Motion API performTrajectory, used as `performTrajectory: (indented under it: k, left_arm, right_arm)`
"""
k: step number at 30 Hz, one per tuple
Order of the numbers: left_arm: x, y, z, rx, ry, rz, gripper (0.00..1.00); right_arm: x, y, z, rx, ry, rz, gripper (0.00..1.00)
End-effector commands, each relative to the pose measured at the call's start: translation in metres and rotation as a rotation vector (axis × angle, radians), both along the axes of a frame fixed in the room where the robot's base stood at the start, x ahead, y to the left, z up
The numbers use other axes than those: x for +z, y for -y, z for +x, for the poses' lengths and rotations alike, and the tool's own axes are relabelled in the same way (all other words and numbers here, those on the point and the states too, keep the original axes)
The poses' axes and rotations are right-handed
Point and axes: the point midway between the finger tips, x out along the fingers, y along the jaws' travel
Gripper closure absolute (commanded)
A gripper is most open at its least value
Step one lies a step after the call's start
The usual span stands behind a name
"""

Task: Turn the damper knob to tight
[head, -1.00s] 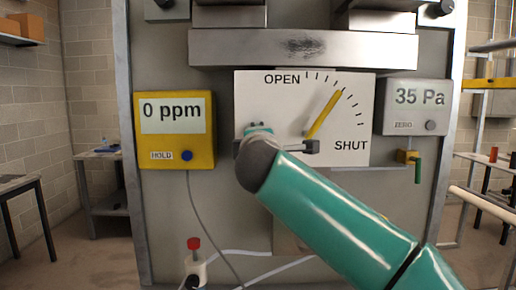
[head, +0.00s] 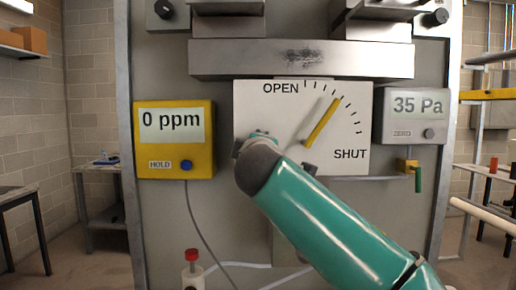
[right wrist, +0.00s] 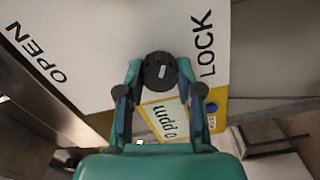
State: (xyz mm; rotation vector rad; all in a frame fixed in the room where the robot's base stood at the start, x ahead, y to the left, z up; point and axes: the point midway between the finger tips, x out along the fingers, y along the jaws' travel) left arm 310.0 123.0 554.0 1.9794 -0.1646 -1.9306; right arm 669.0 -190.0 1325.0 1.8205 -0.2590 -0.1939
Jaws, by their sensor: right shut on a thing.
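The damper knob (right wrist: 160,80) is a dark round knob with a small pale mark, on the white damper panel (head: 255,105). In the right wrist view the words OPEN and LOCK stand on the panel, with LOCK close beside the knob. My right gripper (right wrist: 160,69) is shut on the knob, one finger on each side. In the head view my right wrist (head: 258,152) covers the knob at the panel's lower left. The yellow damper pointer (head: 323,121) slants up right, between OPEN and SHUT. My left gripper is not in view.
A yellow 0 ppm meter (head: 175,165) is left of the panel and a grey 35 Pa gauge (head: 418,120) is right of it. A metal duct bar (head: 300,60) juts above. A red-capped bottle-like fitting (head: 192,262) and a thin cable are below.

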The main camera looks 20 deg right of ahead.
Motion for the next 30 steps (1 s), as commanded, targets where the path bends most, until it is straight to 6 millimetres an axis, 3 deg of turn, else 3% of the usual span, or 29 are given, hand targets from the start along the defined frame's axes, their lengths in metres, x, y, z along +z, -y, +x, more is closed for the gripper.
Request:
performTrajectory:
  k: [2, 3, 7, 20, 26, 30]
  left_arm:
    - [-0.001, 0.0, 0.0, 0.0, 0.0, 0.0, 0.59]
    - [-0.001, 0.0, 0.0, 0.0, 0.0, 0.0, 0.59]
    - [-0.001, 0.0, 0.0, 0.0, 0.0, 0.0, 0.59]
    - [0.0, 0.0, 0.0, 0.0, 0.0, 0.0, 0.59]
    - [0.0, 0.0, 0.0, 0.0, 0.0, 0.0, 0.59]
    - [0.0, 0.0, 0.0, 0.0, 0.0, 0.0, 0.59]
  right_arm:
    - [-0.009, -0.002, 0.003, -0.001, -0.018, 0.001, 0.99]
    - [-0.009, -0.002, 0.003, -0.001, -0.018, 0.001, 0.59]
    - [-0.007, -0.002, 0.002, 0.0, -0.015, 0.0, 0.39]
    - [-0.002, -0.002, -0.003, 0.001, -0.008, -0.001, 0.39]
    - [-0.002, -0.008, -0.022, 0.002, -0.008, -0.002, 0.39]
    - [-0.002, -0.015, -0.046, 0.004, -0.007, -0.001, 0.39]
